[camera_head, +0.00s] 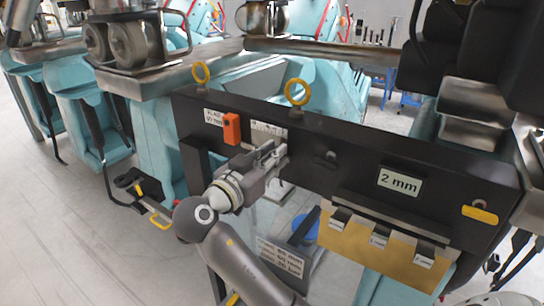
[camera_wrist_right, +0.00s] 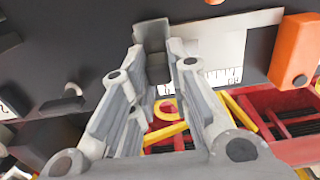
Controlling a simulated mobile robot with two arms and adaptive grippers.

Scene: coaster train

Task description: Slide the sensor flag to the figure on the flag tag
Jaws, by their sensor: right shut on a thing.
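The flag tag (camera_head: 213,117) is a small white label at the left end of the black panel; its figure is too small to read surely. Right of it is a white ruled scale (camera_head: 268,130), also in the right wrist view (camera_wrist_right: 222,75). My right gripper (camera_head: 272,158) reaches up to the panel just below the scale. In the right wrist view its fingers (camera_wrist_right: 154,75) are shut on a dark grey upright tab (camera_wrist_right: 150,42), which looks like the sensor flag, at the scale's end. The fingers hide its lower part. My left gripper is not in view.
An orange block (camera_head: 232,128) sits on the panel at the scale's other end. A round knob (camera_head: 326,158) and a "2 mm" label (camera_head: 400,182) are to the right. A brass plate (camera_head: 375,248) with dark tabs hangs below. Yellow rings (camera_head: 297,92) stand on top.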

